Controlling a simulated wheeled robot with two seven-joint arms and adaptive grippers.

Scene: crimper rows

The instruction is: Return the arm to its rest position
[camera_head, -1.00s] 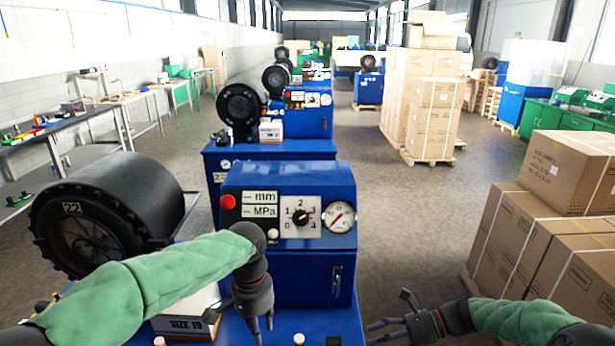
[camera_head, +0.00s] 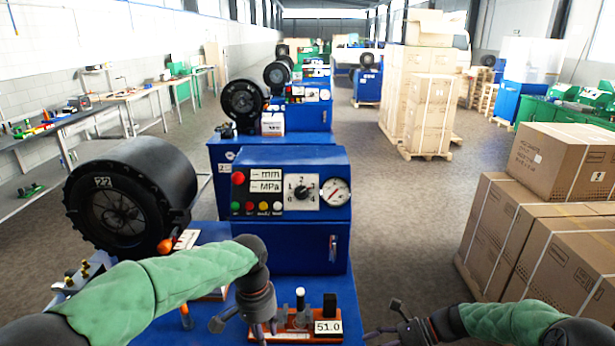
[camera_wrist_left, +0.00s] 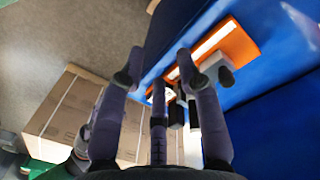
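My left arm comes in from the left in a green sleeve, and its gripper (camera_head: 259,326) points down over the front of the blue machine's bench, beside an orange holder (camera_head: 297,332) with a "51.0" label. In the left wrist view the fingers (camera_wrist_left: 165,75) are spread apart with nothing between them, and the orange holder (camera_wrist_left: 237,47) lies beyond them. My right gripper (camera_head: 384,332) is at the lower right beside the bench, over the floor. Its fingers appear spread and hold nothing visible.
The blue crimper (camera_head: 290,232) with dial and gauge stands ahead, its black wheel marked 22 (camera_head: 120,208) at left. Stacked cartons (camera_head: 550,240) stand at right. A workbench (camera_head: 65,122) runs along the left wall. Floor (camera_head: 400,220) between machine and cartons is clear.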

